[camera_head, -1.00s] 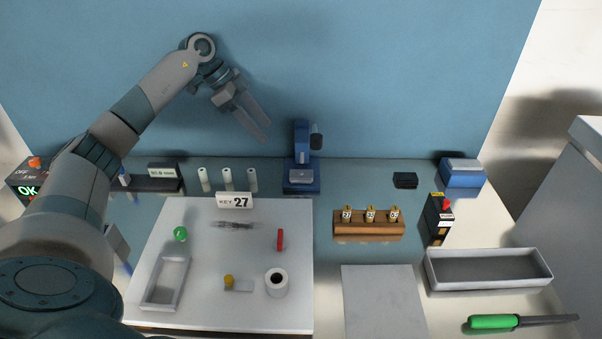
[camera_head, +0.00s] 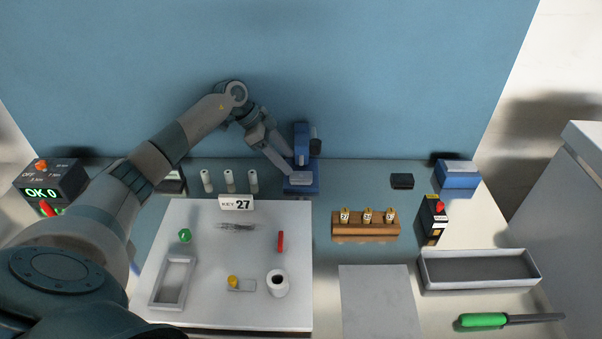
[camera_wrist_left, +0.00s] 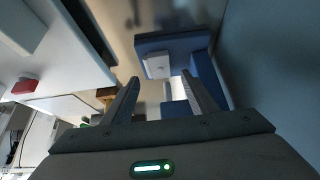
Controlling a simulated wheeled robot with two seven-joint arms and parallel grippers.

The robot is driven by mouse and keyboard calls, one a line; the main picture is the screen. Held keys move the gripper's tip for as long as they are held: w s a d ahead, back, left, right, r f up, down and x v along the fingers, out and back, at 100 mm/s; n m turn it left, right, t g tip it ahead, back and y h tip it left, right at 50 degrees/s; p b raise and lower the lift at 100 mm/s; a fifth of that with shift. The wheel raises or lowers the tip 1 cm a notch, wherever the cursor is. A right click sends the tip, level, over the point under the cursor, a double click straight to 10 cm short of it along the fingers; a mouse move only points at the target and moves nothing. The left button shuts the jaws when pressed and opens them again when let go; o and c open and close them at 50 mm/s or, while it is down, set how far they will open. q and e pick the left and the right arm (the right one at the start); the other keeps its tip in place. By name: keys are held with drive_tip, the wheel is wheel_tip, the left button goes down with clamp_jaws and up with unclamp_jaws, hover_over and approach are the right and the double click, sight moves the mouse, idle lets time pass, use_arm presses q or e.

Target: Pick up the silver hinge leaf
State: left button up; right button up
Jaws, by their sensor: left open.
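A small silver-grey plate (camera_head: 300,178), which looks like the hinge leaf, lies on the base of a blue stand (camera_head: 302,143) at the back of the bench. In the left wrist view the pale piece (camera_wrist_left: 157,66) shows on the blue stand, just beyond my fingertips. My left gripper (camera_head: 288,170) is open beside the stand, its fingers reaching down to the right toward the plate. In the left wrist view my left gripper (camera_wrist_left: 161,78) has empty space between its fingers. I cannot tell if they touch anything. My right gripper is out of view.
A white board (camera_head: 215,300) with a KEY 27 sign (camera_head: 236,203) and small parts lies in front. Several white cylinders (camera_head: 229,181) stand left of the stand. A wooden block (camera_head: 365,228) with brass pieces and a grey tray (camera_head: 480,284) are to the right.

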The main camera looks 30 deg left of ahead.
sight(299, 175)
use_arm(q)
drive_tip(key=shift+w+d+f, duration=0.1)
drive_tip(key=shift+d+f, duration=0.1)
drive_tip(key=shift+f, duration=0.15)
drive_tip(key=shift+w+d+f+p, duration=0.1)
drive_tip(key=shift+d+f+p, duration=0.2)
drive_tip(key=shift+p, duration=0.3)
drive_tip(key=p+x, duration=0.2)
drive_tip(key=x, duration=0.1)
drive_tip(key=shift+w+f, duration=0.15)
drive_tip(key=shift+f, duration=0.3)
drive_tip(key=shift+d+f, duration=0.1)
drive_tip(key=shift+f, duration=0.15)
drive_tip(key=c, duration=1.3)
